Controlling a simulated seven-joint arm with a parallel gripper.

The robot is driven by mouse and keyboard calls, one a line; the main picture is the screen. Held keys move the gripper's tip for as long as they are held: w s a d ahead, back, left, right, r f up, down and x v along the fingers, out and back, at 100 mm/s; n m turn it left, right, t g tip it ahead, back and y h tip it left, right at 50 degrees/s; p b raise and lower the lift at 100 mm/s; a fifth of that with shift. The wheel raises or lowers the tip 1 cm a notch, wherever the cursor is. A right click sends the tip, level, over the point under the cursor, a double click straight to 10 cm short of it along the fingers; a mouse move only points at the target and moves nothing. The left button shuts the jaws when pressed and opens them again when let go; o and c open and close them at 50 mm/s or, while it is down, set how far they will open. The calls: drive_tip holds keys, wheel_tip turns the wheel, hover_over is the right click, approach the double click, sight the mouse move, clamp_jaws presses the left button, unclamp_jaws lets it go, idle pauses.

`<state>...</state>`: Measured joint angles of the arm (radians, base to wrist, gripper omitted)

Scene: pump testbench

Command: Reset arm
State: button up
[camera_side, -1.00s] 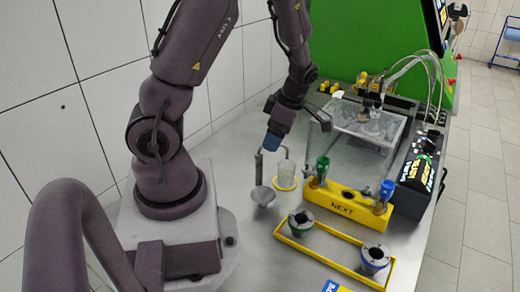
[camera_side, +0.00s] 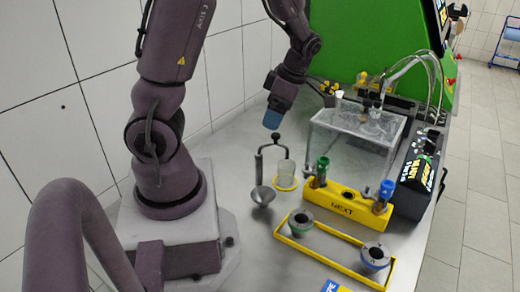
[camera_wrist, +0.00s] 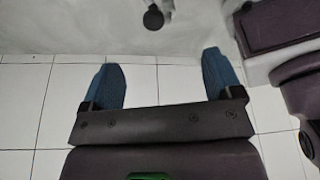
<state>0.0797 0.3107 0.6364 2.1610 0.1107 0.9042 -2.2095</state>
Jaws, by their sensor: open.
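My gripper (camera_side: 272,120) hangs in the air above the back left of the bench in the side view. In the wrist view its two blue fingers (camera_wrist: 164,82) stand wide apart with nothing between them. In the side view, a dark stand with a grey funnel (camera_side: 262,194) is on the bench below the gripper. A clear beaker (camera_side: 286,172) stands beside it on a yellow ring. The gripper is apart from both. A dark round knob (camera_wrist: 153,19) shows at the top of the wrist view, beyond the fingertips.
A yellow NEXT block (camera_side: 345,206) holds a green and a blue valve. A clear tank (camera_side: 350,150) stands behind it. A yellow frame (camera_side: 335,236) with two round fittings lies in front. A black control box (camera_side: 416,175) is at the right. A green panel rises behind.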

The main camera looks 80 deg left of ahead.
idle(0.5)
drive_tip(key=m, duration=0.2)
drive_tip(key=shift+m, duration=0.4)
drive_tip(key=s+d+r+m+t, duration=0.2)
drive_tip(key=d+r+m+t, duration=0.2)
drive_tip(key=m, duration=1)
drive_tip(key=s+d+r+m+t+h, duration=0.1)
drive_tip(key=d+r+m+t, duration=0.3)
drive_tip(key=d+r+m, duration=0.6)
drive_tip(key=s+d+m, duration=0.1)
drive_tip(key=d+m, duration=0.2)
drive_tip(key=m, duration=0.1)
drive_tip(key=shift+d+r+t+h, duration=0.25)
drive_tip(key=shift+r+t+h, duration=0.05)
drive_tip(key=shift+r+t, duration=0.1)
